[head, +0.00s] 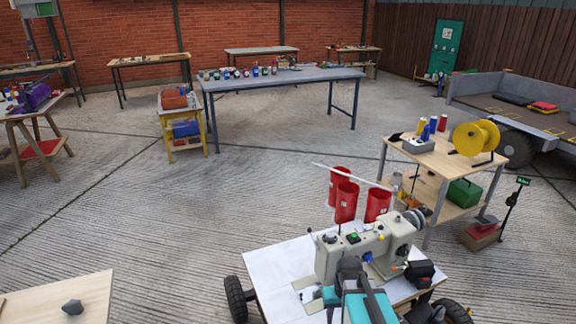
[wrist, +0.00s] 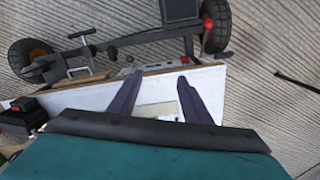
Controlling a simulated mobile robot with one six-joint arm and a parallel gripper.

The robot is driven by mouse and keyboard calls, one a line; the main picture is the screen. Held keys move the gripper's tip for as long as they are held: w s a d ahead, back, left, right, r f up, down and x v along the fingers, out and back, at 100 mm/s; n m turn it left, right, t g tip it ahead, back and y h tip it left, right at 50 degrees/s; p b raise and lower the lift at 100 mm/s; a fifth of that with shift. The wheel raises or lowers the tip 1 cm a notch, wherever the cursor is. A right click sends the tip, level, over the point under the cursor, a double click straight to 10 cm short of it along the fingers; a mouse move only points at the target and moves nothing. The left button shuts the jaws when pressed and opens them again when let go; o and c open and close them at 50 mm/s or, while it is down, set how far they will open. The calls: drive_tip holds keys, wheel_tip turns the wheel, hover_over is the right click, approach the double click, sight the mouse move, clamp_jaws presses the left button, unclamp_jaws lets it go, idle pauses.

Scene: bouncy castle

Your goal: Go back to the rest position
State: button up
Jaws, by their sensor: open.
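My gripper (wrist: 160,80) shows in the wrist view with its two dark fingers spread apart and nothing between the tips. It is over a white tabletop (wrist: 85,100); a pale plate (wrist: 158,110) shows between the fingers. The gap between the fingers and the top cannot be told. In the head view, a teal and black part that looks like my arm is at the bottom, in front of a cream sewing machine (head: 370,245) on the white wheeled table (head: 268,262). The fingers cannot be made out there.
Red cylindrical containers (head: 347,202) stand behind the machine. A wooden shelf table (head: 440,157) with a yellow spool (head: 476,137) is at right. A board (head: 85,298) with a grey lump (head: 73,307) is at lower left. A long grey table (head: 283,77) stands farther back. The mid-left floor is clear.

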drive_tip(key=s+f+g, duration=0.2)
drive_tip(key=s+f, duration=0.7)
drive_tip(key=s, duration=0.5)
drive_tip(key=s+f+m+g, duration=0.1)
drive_tip(key=s+f+g, duration=0.2)
drive_tip(key=s+f, duration=0.7)
drive_tip(key=s, duration=0.4)
drive_tip(key=shift+f+g, duration=0.15)
drive_tip(key=shift+g, duration=0.15)
drive_tip(key=shift+w, duration=0.1)
